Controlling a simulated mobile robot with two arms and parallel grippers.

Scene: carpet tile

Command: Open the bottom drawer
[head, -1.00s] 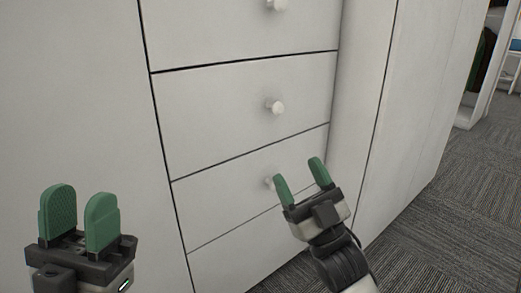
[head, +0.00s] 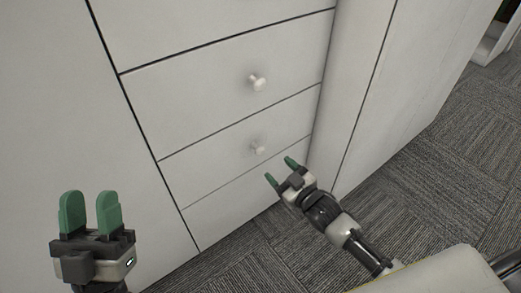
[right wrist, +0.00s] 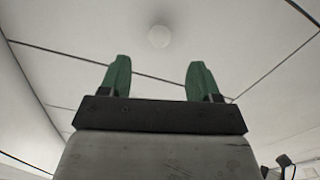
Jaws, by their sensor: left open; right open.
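The bottom drawer (head: 215,160) is a plain white front, shut flush with the white cabinet, low in the head view. Its round white knob (head: 258,148) is in plain sight. My right gripper (head: 280,170) is open and empty, just below and to the right of that knob in the picture, with its green fingers pointing toward the cabinet. In the right wrist view a round white knob (right wrist: 158,36) lies beyond the two open fingers (right wrist: 160,78), roughly centred between them and not touched. My left gripper (head: 90,212) is open and empty at the lower left, away from the drawers.
Another shut drawer with a white knob (head: 258,83) is above the bottom drawer. A plain white panel (head: 235,205) lies below it. A tall white cabinet side (head: 400,100) stands to the right. Grey carpet (head: 430,185) is open at the right.

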